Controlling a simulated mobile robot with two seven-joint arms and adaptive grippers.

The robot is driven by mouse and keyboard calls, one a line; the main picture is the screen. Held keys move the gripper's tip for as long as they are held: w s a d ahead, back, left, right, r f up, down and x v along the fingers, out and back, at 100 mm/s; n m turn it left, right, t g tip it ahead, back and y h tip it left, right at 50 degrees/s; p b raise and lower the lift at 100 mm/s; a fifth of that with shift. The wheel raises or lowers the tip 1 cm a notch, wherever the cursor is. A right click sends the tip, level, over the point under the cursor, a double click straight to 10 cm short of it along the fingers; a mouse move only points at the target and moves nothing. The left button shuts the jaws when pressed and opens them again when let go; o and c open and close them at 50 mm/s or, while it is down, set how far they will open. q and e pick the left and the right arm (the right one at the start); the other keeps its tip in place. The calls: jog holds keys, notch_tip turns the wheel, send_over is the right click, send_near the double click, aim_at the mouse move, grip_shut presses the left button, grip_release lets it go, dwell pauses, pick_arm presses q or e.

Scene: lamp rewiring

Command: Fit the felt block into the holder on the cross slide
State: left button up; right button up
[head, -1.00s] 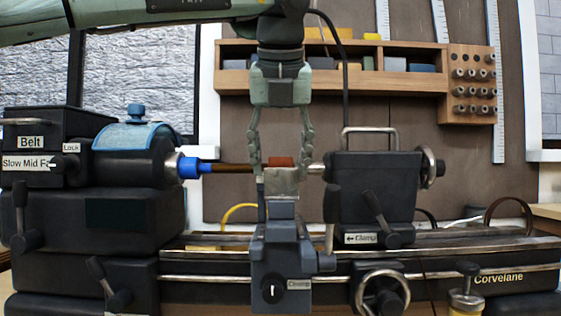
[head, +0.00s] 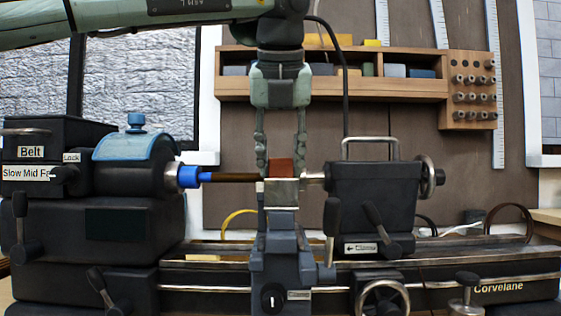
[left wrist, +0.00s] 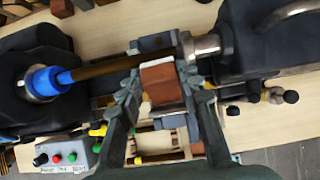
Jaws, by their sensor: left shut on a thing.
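The felt block (head: 280,167) is a small reddish-brown block; it also shows in the left wrist view (left wrist: 160,85). It stands upright at the metal holder (head: 282,193) on the cross slide (head: 281,240), with most of it showing above the holder's top edge. Whether its lower end sits inside the holder or just behind its front wall, I cannot tell. My left gripper (head: 281,168) points straight down and is shut on the block, one finger on each side. It also shows in the left wrist view (left wrist: 161,88). My right gripper is not in view.
A dark brown rod (head: 233,178) runs from the blue chuck (head: 189,176) to the tailstock (head: 374,190), close to the block and fingers. The headstock (head: 135,162) stands left. A wooden shelf (head: 330,92) hangs behind. Levers and a handwheel (head: 382,299) stick out in front.

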aim_at(280, 160)
pick_arm(q)
jog(key=shift+r+p, duration=1.25)
jog(key=shift+r, duration=0.45)
jog(key=shift+r+p, duration=0.4)
jog(key=shift+r, duration=0.7)
